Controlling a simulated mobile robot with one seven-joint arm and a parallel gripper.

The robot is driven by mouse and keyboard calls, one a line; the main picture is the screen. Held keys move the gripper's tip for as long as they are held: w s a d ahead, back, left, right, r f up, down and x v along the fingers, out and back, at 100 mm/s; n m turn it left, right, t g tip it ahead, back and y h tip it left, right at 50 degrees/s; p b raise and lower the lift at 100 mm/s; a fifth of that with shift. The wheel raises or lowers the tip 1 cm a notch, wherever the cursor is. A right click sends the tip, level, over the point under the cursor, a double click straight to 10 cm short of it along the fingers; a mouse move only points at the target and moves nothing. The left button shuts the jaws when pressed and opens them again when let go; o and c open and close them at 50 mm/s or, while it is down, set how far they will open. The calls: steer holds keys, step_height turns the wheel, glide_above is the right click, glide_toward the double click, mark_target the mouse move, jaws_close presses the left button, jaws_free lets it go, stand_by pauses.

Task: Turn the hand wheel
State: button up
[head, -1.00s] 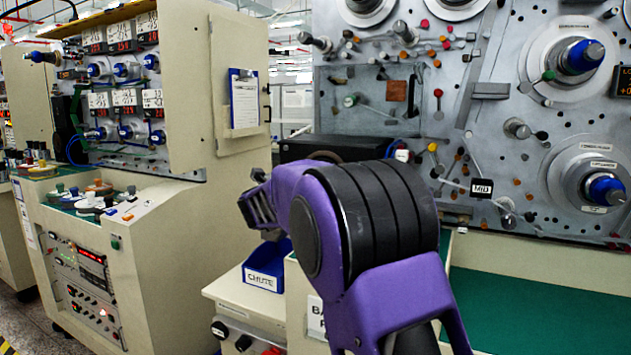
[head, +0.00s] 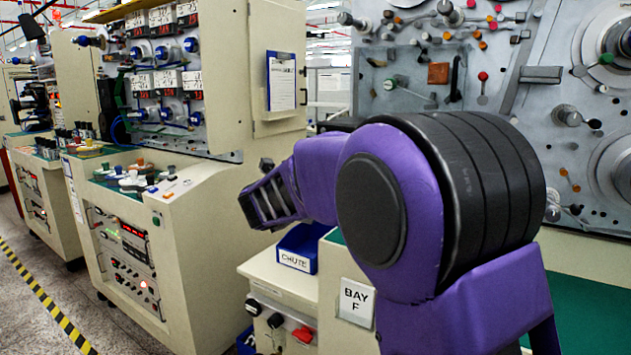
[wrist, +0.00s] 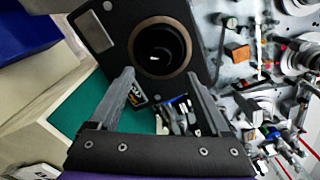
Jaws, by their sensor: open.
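No hand wheel can be made out with certainty. In the wrist view a black box (wrist: 112,47) carries a round dark opening with a brownish ring (wrist: 161,71); I cannot tell if this ring is a wheel. My gripper (wrist: 160,75) is open, its two grey fingers wide apart and pointing toward the black box, with nothing held between them. The distance to the box cannot be told. In the head view my own purple and black arm hides most of what lies behind it, including most of the black box.
Several small tools (wrist: 178,116) and a green surface (wrist: 75,107) lie beyond the fingers. In the head view a blue CHUTE bin (head: 299,248) sits on a cream cabinet with a red knob (head: 303,334). A spindle panel (head: 400,70) stands behind. Floor is clear at left.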

steer(key=v, duration=0.8)
